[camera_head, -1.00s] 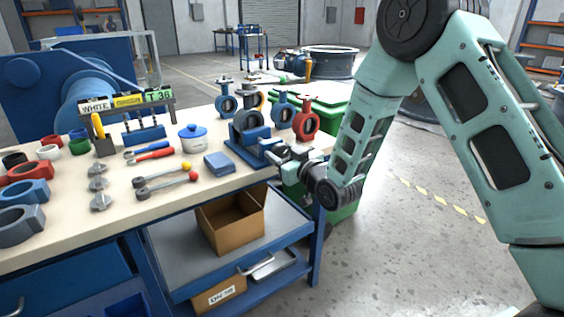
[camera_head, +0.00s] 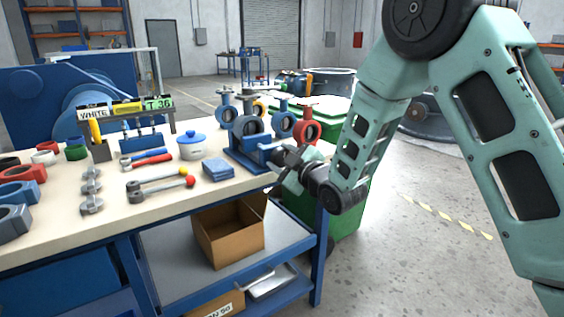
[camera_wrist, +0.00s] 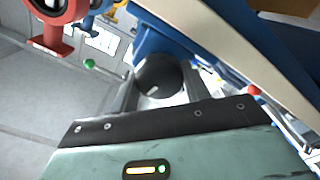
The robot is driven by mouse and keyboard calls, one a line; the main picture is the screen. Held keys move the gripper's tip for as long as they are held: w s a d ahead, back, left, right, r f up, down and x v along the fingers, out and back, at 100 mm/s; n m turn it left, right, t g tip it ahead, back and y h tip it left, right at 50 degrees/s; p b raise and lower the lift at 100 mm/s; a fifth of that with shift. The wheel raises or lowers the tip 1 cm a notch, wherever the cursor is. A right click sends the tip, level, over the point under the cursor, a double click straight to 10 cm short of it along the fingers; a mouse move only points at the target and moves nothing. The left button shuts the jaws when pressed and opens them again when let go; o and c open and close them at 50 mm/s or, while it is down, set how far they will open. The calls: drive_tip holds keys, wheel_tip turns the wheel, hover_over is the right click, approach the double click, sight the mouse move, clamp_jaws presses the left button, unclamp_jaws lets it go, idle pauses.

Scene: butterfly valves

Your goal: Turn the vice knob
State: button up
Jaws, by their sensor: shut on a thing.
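The blue vice (camera_head: 250,152) stands at the right end of the workbench, with a dark round valve part (camera_head: 249,126) in it. My gripper (camera_head: 277,158) is at the vice's right side, level with its screw end. In the wrist view my gripper's two fingers (camera_wrist: 160,88) are shut on a black round knob (camera_wrist: 157,74), one finger on each side. A green ball (camera_wrist: 90,63) and a red ball (camera_wrist: 253,90) show on either side of the knob. In the head view the knob is hidden by my gripper.
Several valves, including a red one (camera_head: 306,127), stand behind the vice. A green bin (camera_head: 335,209) is below, right of the bench. Open floor lies further right.

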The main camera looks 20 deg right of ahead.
drive_tip(key=shift+f, duration=0.15)
drive_tip(key=o, duration=1)
drive_tip(key=b+v, duration=1)
drive_tip(key=v, duration=0.2)
drive_tip(key=shift+f, duration=0.15)
drive_tip(key=shift+s+b, duration=0.1)
drive_tip(key=shift+b, duration=0.45)
